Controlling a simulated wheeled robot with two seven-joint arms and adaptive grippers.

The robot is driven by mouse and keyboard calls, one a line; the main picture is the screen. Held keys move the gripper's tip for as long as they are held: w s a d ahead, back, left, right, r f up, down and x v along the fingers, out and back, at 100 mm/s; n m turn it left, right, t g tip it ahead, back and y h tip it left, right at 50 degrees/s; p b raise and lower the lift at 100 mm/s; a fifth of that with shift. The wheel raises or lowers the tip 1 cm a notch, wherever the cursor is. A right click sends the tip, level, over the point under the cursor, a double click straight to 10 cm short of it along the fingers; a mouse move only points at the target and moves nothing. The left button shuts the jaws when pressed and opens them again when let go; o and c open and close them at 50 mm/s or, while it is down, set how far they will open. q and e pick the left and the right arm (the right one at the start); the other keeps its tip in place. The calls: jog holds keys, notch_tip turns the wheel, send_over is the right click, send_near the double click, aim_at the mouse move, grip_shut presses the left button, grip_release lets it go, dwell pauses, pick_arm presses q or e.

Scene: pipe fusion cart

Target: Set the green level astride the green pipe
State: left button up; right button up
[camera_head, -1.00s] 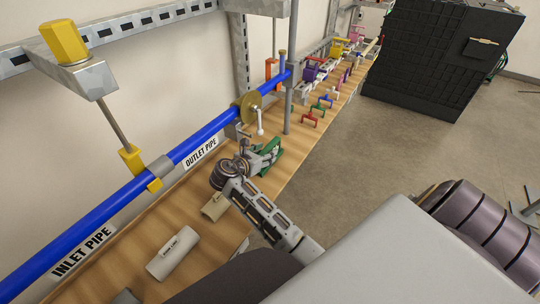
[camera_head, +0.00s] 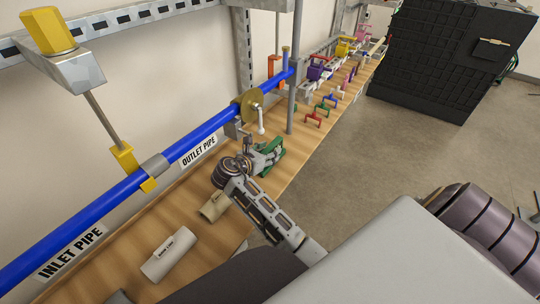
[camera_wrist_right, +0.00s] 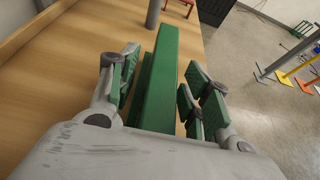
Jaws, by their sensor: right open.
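A long green bar (camera_wrist_right: 160,75), which looks like the green level, lies on the wooden bench between the fingers of my right gripper (camera_wrist_right: 163,88) in the right wrist view. The gripper is open, with green finger pads on either side of the bar and gaps visible. In the head view my right gripper (camera_head: 266,157) is low over the bench by its front edge, and green shows at its fingers; bar and pads are hard to separate there. I cannot pick out the green pipe for certain. My left gripper is not in view.
A blue pipe (camera_head: 100,215) with a brass disc runs along the wall behind the bench (camera_head: 130,245). A grey post (camera_head: 297,80) stands just beyond my gripper. A white cylinder (camera_head: 170,256) and a beige piece (camera_head: 213,208) lie nearer. Several coloured stands line the far bench.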

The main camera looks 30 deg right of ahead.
grip_shut()
jog(key=shift+r, duration=0.1)
dwell(0.4)
